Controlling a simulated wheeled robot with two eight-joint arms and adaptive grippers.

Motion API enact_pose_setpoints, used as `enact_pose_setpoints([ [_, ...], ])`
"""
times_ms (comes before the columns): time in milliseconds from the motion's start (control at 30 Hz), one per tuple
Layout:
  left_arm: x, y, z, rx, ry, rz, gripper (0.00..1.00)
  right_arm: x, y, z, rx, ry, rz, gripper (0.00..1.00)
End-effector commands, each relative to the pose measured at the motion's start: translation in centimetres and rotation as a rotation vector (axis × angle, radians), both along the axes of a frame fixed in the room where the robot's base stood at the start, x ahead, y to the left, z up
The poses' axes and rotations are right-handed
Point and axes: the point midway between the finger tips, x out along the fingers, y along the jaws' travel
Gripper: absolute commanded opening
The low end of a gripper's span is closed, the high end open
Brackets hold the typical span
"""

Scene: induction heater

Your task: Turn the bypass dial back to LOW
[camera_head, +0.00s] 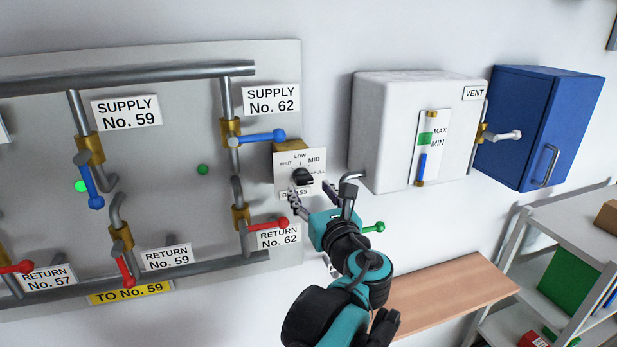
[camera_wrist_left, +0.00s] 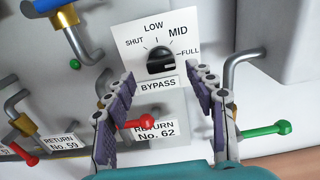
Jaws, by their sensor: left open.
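The bypass dial (camera_head: 302,176) is a round black knob on a white plate (camera_wrist_left: 188,28) marked SHUT, LOW, MID and FULL. In the left wrist view the dial (camera_wrist_left: 160,60) is clear of the fingers. A pale mark shows on its lower right, on the FULL side rather than at LOW; its exact setting is hard to read. My left gripper (camera_head: 321,193) is open just below and in front of the dial. In the left wrist view its fingertips (camera_wrist_left: 162,78) stand apart on either side of the BYPASS label, with nothing between them.
A red-handled valve (camera_head: 270,224) sits left of my gripper, and a green-handled valve (camera_head: 372,227) sits right of it. A blue-handled valve (camera_head: 262,136) is above left. A white tank (camera_head: 390,125) stands out from the wall at the right. A wooden bench (camera_head: 445,292) is below right.

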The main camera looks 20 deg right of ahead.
Motion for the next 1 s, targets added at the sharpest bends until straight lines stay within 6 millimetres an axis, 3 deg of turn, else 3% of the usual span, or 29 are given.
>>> enact_pose_setpoints([
  [233,3.4,0.2,0.1,-0.002,0.001,0.002,0.55,0.0,0.0,1.0,0.000,0.000,0.000,0.00],
  [567,4.1,0.2,0.0,-0.003,0.001,0.001,0.55,0.0,0.0,1.1,0.000,0.000,0.000,0.00],
  [600,4.1,0.2,0.0,-0.003,0.001,0.001,0.53,0.0,0.0,1.1,0.000,0.000,0.000,0.00],
  [800,4.0,0.2,0.0,-0.003,0.001,0.000,0.05,0.0,0.0,1.1,0.000,0.000,0.000,0.00],
  [1000,4.0,0.2,0.0,-0.009,0.001,0.000,0.05,0.0,0.0,1.0,0.000,0.000,0.000,0.00],
])
